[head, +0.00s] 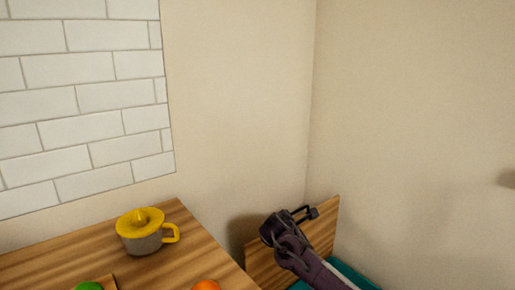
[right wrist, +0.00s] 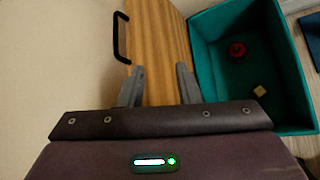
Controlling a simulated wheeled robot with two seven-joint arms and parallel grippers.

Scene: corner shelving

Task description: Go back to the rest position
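My right gripper (head: 284,226) comes in from the lower right in the head view, in front of an upright wooden panel (head: 325,222) near the wall corner. In the right wrist view my right gripper (right wrist: 158,78) has its two grey fingers spread apart. The gap between them shows only the wooden panel (right wrist: 162,35) behind, so it looks empty. A black handle (right wrist: 120,38) shows just beyond the left finger, apart from it. My left gripper is in neither view.
A wooden counter (head: 60,264) holds a grey cup with a yellow top (head: 143,240), a green item (head: 88,286) and an orange item (head: 206,286). A teal bin (right wrist: 213,72) holds a red item (right wrist: 238,50) and a small yellow block (right wrist: 260,91). Walls stand close behind.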

